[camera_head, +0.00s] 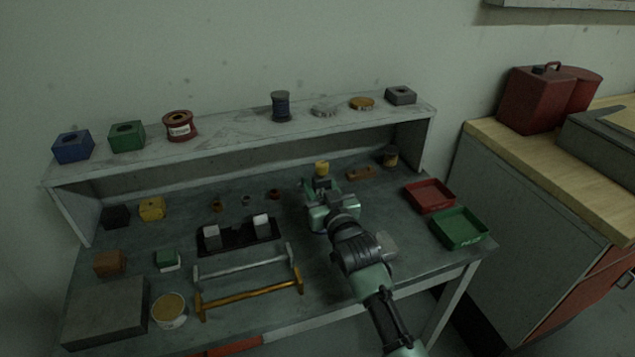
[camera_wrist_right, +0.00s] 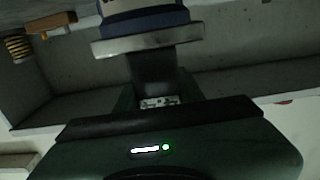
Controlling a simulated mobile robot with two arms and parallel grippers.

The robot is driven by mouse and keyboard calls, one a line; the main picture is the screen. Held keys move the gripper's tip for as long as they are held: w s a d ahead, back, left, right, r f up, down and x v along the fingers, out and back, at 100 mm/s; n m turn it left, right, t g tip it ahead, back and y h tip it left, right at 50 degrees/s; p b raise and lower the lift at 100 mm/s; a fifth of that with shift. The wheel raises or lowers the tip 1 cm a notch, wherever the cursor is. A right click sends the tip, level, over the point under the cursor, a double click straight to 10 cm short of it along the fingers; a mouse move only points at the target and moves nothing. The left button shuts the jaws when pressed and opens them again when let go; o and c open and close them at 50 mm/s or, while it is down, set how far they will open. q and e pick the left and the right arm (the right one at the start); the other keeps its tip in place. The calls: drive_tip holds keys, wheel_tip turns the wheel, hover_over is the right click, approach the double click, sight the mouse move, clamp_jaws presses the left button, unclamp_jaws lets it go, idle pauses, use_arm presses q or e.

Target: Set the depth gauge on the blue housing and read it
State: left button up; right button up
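A blue block with a round hole in its top (camera_head: 73,147), which looks like the blue housing, stands at the left end of the raised shelf. My right gripper (camera_head: 320,198) is over the middle of the bench, far to the right of this block. A yellow-topped part (camera_head: 321,167) shows just beyond it. In the right wrist view, a blue round part with a grey plate (camera_wrist_right: 148,38) lies straight ahead of the gripper's dark finger. I cannot tell whether it is gripped. I cannot pick out the depth gauge for certain. My left gripper is out of view.
The shelf (camera_head: 240,128) also holds a green block (camera_head: 127,136), a red spool (camera_head: 179,126) and a grey block (camera_head: 400,95). A red tray (camera_head: 429,195) and a green tray (camera_head: 459,229) are at right. A black holder (camera_head: 238,239) and an orange-yellow bar (camera_head: 250,293) lie left of my arm.

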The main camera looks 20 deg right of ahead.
drive_tip(key=o, duration=0.4)
drive_tip(key=shift+r, duration=0.1)
drive_tip(key=s, duration=0.4)
drive_tip(key=s+b, duration=0.1)
drive_tip(key=s, duration=0.7)
drive_tip(key=shift+d+r, duration=0.2)
drive_tip(key=shift+r, duration=0.1)
drive_tip(key=shift+f, duration=0.1)
